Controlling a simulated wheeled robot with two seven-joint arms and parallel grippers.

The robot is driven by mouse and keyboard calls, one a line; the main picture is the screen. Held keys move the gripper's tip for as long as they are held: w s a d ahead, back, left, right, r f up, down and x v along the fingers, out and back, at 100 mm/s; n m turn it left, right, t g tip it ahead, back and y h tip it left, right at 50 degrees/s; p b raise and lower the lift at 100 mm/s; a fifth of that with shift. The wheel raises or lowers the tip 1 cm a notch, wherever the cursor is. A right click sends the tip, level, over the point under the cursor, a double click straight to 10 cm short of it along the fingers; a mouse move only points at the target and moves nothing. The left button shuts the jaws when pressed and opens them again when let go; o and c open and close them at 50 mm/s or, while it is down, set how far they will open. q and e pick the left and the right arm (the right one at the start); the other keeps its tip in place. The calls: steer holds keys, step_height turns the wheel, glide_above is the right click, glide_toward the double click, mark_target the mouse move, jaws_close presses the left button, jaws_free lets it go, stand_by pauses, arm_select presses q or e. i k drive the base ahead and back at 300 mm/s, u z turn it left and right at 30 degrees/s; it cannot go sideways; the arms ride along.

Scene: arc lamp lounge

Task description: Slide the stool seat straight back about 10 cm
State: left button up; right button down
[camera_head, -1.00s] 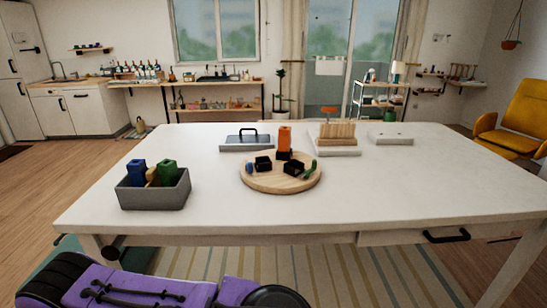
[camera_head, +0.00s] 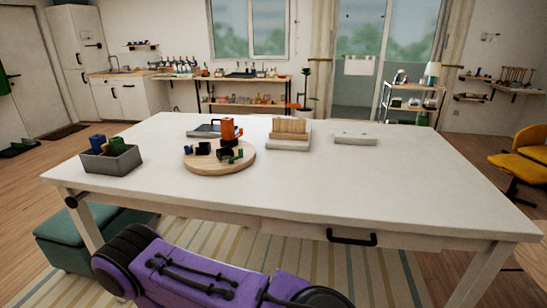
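No seat is clearly marked as the stool. A low teal padded seat (camera_head: 85,240) stands on the floor at the lower left, partly hidden by the front left table leg and my purple body. A small orange shape (camera_head: 297,106), perhaps a stool seat, shows just beyond the table's far edge; the table hides what is under it. Neither gripper is in view, so I see no contact with either seat.
The white table (camera_head: 350,180) fills the middle. It holds a grey bin (camera_head: 112,162), a round wooden board (camera_head: 215,166) with small blocks and a grey-white block stand (camera_head: 290,141). A yellow chair (camera_head: 530,145) stands at the right. Striped rug (camera_head: 230,240) covers the floor below.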

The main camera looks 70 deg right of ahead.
mark_target(207, 156)
steer(key=z, duration=1.5)
